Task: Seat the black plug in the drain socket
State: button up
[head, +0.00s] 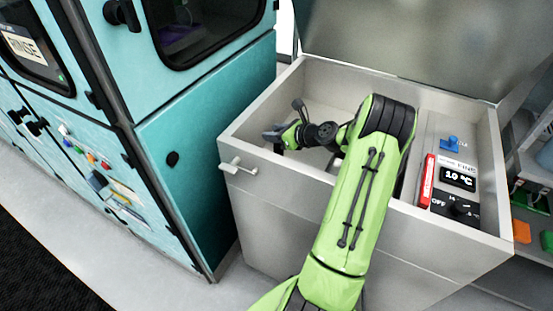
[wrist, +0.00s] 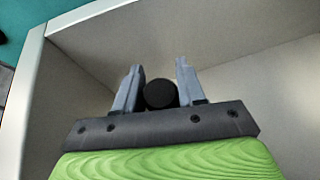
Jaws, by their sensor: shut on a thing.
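My gripper (head: 272,134) is inside the open grey tank (head: 262,105), near its left wall. In the wrist view my gripper (wrist: 159,72) has its two grey fingers either side of the black plug (wrist: 160,94), shut on it. The plug shows as a round black end between the fingers. In the head view I cannot make out the plug. The drain socket is not seen in either view; my arm and the tank's front wall hide much of the tank floor.
A control panel (head: 458,180) with a temperature display and dial fills the tank's right side. The raised lid (head: 400,45) stands behind. A pale handle (head: 238,167) juts from the front left. A teal cabinet (head: 205,110) stands close on the left.

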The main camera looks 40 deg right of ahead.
aim_at(275, 147)
notch_tip(275, 147, down, 6)
jog(key=shift+f+b, duration=0.1)
jog(key=shift+b, duration=0.75)
jog(key=shift+r, duration=0.2)
jog(key=shift+f, duration=0.1)
jog(key=o, duration=1.1)
jog(key=shift+s+d+r, duration=0.15)
jog(key=shift+s+r, duration=0.05)
jog(key=shift+r, duration=0.05)
jog(key=p+v, duration=0.3)
jog(key=v, duration=0.8)
jog(key=shift+s, duration=0.3)
jog(key=shift+r, duration=0.1)
